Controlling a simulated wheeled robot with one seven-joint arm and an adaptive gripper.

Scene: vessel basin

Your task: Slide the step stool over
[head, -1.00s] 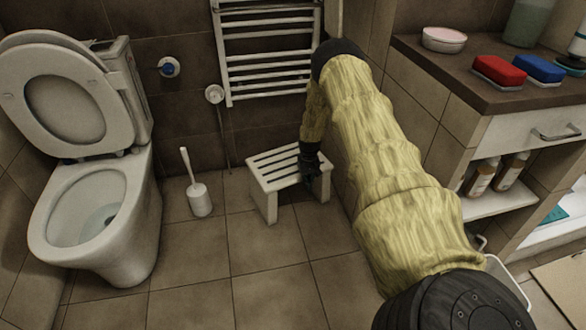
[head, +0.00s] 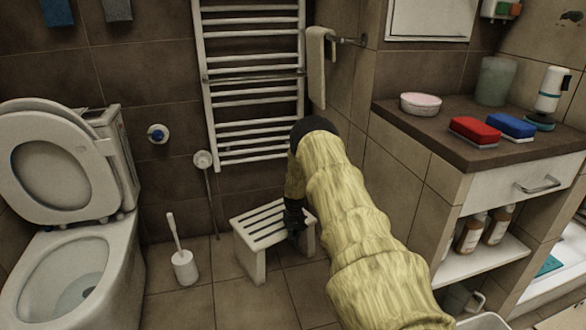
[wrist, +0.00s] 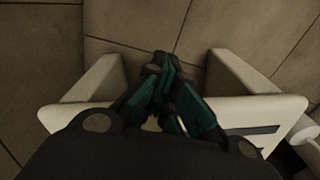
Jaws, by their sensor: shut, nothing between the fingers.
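The white step stool (head: 262,222), with a slatted top, stands upright on the tiled floor below the towel radiator. My gripper (head: 294,232) is low at the stool's right end, partly hidden by my arm. In the wrist view my gripper (wrist: 160,68) is shut and empty, its dark green fingers pointing down to the floor. The stool's white parts (wrist: 262,106) show on both sides of the fingers there. I cannot tell whether the fingers touch the stool.
The toilet (head: 75,250) is at the left, with a white toilet brush (head: 184,265) between it and the stool. The towel radiator (head: 255,90) hangs behind. A shelf cabinet (head: 480,185) stands at the right. Bare floor (head: 235,305) lies in front of the stool.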

